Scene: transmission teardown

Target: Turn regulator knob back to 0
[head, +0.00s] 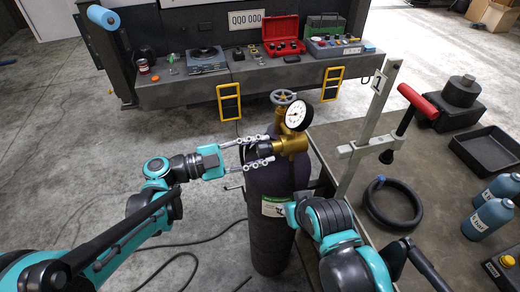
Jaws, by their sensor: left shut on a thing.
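A dark purple gas cylinder (270,232) stands upright in the middle of the head view. It carries a brass regulator (293,143) with a round white-faced gauge (298,114) and a valve handwheel (284,97) on top. The dark regulator knob (264,150) sticks out of the regulator's left side. My left gripper (267,149) comes from the left, with one finger above and one below the knob, shut on it. The knob's markings are too small to read. My right arm's wrist (318,215) is in front of the cylinder's right side; its fingers are not clear.
A workbench (400,135) stands close on the right, with a clamp stand (365,140), a black ring (392,202), a black tray (486,150) and blue bottles (490,220). A dark bench with a red toolbox (283,32) is at the back. Cables lie on the floor.

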